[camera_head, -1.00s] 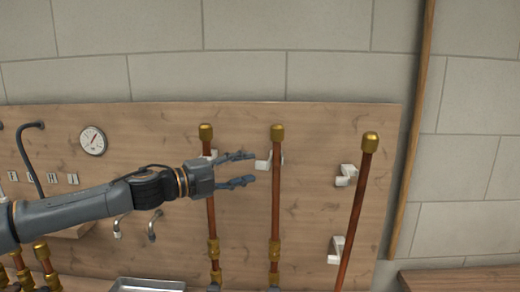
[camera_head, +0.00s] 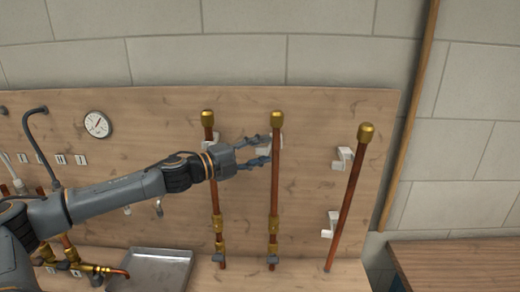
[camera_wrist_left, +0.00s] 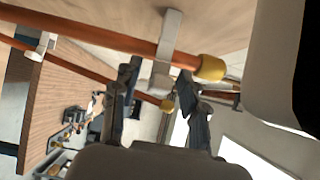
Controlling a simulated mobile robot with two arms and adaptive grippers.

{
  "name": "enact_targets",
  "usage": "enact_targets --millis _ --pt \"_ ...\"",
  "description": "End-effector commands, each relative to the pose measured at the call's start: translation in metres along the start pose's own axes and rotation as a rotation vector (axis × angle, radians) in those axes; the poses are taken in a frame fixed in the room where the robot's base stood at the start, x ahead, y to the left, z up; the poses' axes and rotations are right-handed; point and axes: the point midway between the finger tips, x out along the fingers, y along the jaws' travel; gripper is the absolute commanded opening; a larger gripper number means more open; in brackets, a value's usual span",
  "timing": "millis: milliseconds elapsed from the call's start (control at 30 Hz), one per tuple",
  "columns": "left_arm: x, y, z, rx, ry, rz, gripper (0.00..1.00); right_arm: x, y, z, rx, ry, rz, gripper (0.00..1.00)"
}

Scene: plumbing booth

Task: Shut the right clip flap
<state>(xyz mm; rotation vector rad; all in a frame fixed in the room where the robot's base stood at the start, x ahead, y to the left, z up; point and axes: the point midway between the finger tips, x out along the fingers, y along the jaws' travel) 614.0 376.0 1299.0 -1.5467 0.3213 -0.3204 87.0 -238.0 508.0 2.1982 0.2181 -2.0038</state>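The middle copper pipe (camera_head: 275,190) stands upright against the wooden board, with a brass cap on top. A white clip (camera_head: 263,149) sits at its upper part, partly hidden by my left gripper (camera_head: 268,149). The gripper is open, its fingertips close to the pipe's left side at clip height; whether they touch cannot be told. In the left wrist view, the white clip (camera_wrist_left: 172,32) and a capped pipe (camera_wrist_left: 100,37) lie just beyond the spread fingers (camera_wrist_left: 163,85). The clip's flap cannot be made out clearly. My right gripper is not in view.
The left pipe (camera_head: 214,190) stands behind my left gripper and wrist. A right pipe (camera_head: 349,195) leans beside two white clips, upper (camera_head: 342,158) and lower (camera_head: 330,224). A metal tray (camera_head: 160,270) lies below.

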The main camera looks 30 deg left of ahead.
Motion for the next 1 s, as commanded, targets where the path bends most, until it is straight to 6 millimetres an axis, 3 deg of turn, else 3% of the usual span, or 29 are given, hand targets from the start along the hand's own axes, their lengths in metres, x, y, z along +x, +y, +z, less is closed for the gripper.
enact_targets --millis 33,200,633,1000 --pt "0.0 0.0 0.0 0.0 0.0 0.0 0.35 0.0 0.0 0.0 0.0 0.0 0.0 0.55" --pt "0.0 0.0 0.0 0.0 0.0 0.0 0.01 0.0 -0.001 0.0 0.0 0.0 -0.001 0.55" --pt "0.0 0.001 -0.004 -0.002 -0.05 0.002 0.0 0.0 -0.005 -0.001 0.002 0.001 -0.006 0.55" --pt "0.005 -0.001 -0.015 -0.008 -0.318 -0.002 0.0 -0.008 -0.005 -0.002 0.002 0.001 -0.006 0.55"
